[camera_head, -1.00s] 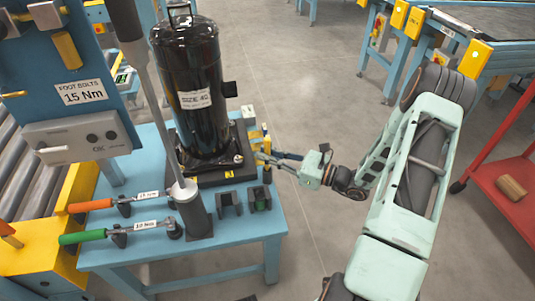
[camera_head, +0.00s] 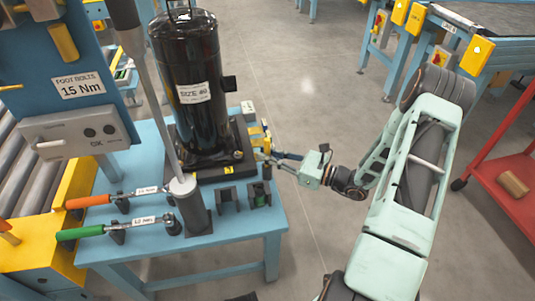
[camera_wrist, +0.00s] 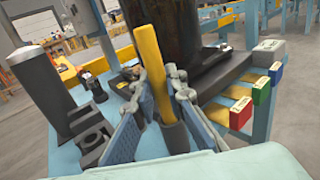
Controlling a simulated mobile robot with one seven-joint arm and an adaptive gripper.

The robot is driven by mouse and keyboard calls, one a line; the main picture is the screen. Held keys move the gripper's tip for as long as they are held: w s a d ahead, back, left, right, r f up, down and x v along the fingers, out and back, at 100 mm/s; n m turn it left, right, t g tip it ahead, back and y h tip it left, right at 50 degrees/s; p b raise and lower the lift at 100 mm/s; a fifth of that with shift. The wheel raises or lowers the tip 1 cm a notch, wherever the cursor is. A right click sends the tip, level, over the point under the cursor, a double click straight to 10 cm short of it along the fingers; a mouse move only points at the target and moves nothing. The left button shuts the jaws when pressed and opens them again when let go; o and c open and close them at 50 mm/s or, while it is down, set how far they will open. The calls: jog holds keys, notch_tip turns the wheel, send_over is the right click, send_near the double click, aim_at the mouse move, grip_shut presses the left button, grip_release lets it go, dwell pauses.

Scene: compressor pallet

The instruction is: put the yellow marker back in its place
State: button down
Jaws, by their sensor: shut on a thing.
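The yellow marker (camera_wrist: 152,62) stands nearly upright, slightly tilted, between the fingers of my gripper (camera_wrist: 158,105) in the wrist view. My gripper is shut on it. The marker's lower end meets a dark grey cylindrical piece (camera_wrist: 175,137); I cannot tell whether it is inside this piece or in front of it. In the head view my gripper (camera_head: 266,157) is at the right edge of the blue table (camera_head: 235,228), beside the black compressor (camera_head: 190,85). The marker is small and partly hidden there.
A grey post (camera_head: 190,210) and two dark brackets (camera_head: 228,199) stand left of my gripper. Orange-handled (camera_head: 85,202) and green-handled (camera_head: 80,234) wrenches lie further left. Red (camera_wrist: 241,112), green (camera_wrist: 262,90) and blue (camera_wrist: 275,72) labelled blocks sit right of my gripper.

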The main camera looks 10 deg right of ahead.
jog(key=shift+f+b, duration=0.8)
jog(key=shift+f, duration=0.4)
jog(key=c, duration=1.9)
grip_release()
jog(key=shift+d, duration=0.1)
jog(key=v, duration=1.1)
jog(key=shift+s+d, duration=0.25)
jog(key=shift+s, duration=0.1)
